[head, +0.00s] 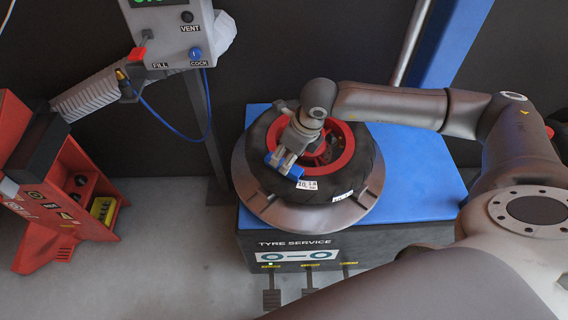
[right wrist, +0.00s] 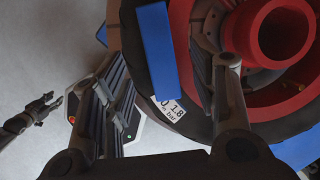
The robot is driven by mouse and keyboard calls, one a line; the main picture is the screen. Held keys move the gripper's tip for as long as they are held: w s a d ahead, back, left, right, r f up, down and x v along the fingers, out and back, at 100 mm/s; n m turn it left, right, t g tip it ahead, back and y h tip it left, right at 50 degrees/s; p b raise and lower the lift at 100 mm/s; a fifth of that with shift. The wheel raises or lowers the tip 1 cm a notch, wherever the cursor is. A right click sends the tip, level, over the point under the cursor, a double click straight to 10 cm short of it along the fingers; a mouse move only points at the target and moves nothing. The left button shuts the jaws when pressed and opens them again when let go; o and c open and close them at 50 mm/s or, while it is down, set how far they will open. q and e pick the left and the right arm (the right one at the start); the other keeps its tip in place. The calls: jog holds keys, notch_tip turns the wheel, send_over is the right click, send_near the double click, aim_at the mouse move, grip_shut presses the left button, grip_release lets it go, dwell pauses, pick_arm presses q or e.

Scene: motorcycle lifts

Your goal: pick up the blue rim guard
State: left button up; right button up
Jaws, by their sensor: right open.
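The blue rim guard (head: 273,160) sits at the front-left edge of the tyre (head: 258,140), by the red wheel rim (head: 345,150). In the right wrist view the guard (right wrist: 155,50) is an upright blue block lying across the tyre's dark side. My right gripper (head: 281,160) is over it, open, with one finger on each side of the guard and a gap to the left finger. Part of the guard is hidden by the fingers in the head view. My left gripper (right wrist: 47,106) shows small at the left of the right wrist view, with its fingers apart and empty.
The tyre lies on a grey round turntable (head: 256,201) on the blue-topped tyre service machine (head: 420,200). White pressure labels are on the tyre. A grey inflator post with a blue hose (head: 165,122) stands behind left; a red stand (head: 75,190) is at left.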

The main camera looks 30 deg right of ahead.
jog(key=p+x, duration=0.1)
jog(key=x, duration=0.3)
jog(key=shift+d+f, duration=0.1)
jog(key=shift+f, duration=0.25)
jog(key=c, duration=0.9)
